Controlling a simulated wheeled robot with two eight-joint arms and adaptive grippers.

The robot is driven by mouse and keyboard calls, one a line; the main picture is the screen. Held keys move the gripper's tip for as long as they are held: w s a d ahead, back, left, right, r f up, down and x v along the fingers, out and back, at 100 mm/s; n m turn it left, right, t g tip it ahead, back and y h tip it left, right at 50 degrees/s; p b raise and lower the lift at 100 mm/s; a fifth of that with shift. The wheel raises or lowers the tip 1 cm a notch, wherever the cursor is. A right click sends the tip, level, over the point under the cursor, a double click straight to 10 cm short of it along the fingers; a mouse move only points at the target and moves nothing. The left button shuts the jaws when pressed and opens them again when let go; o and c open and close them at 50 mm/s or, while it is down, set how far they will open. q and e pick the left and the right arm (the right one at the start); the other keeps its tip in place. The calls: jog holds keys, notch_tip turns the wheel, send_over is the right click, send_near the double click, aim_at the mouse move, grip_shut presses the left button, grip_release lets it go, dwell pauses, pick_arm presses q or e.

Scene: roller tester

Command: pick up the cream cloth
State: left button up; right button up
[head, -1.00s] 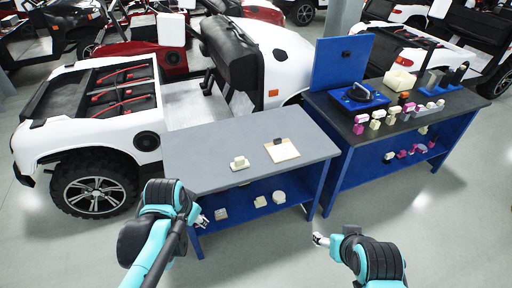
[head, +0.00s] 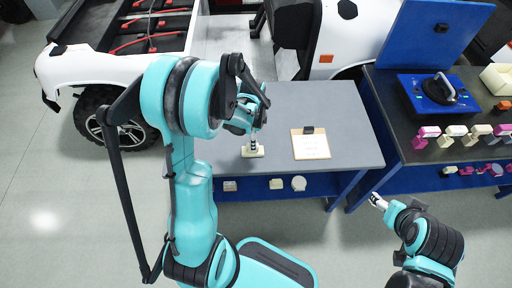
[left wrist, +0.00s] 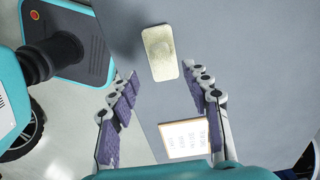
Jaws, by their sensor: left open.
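The cream cloth (head: 246,152) is a small pale piece with a raised middle, lying on the grey tabletop (head: 345,130) near its front edge. In the left wrist view the cloth (left wrist: 160,62) lies just beyond the fingertips, roughly centred between the two fingers' lines. My left gripper (head: 254,141) reaches down over the cloth in the head view. Its fingers stand apart with nothing between them in the left wrist view (left wrist: 164,80). My right gripper (head: 377,201) hangs in front of the tables, away from the cloth; its jaws are too small to read.
A clipboard with paper (head: 310,146) lies right of the cloth. Cream pieces (head: 276,184) sit on the shelf below. A dark-topped blue bench (head: 408,143) with several pink and cream parts stands right. A white vehicle (head: 75,68) is behind left.

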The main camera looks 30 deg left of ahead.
pick_arm(q)
notch_tip(320, 180, down, 6)
jog(key=shift+w+a+r+b, duration=0.15)
jog(key=shift+r+b, duration=0.1)
jog(key=shift+b, duration=0.95)
jog(key=shift+r, duration=0.1)
grip_shut()
notch_tip(320, 180, up, 4)
jog(key=shift+r+p, duration=0.2)
jog(key=shift+p, duration=1)
jog(key=s+d+r+p, duration=0.3)
jog(key=d+r, duration=0.3)
jog(key=d, duration=0.5)
jog(key=shift+s+r, duration=0.3)
jog(key=shift+s, duration=0.2)
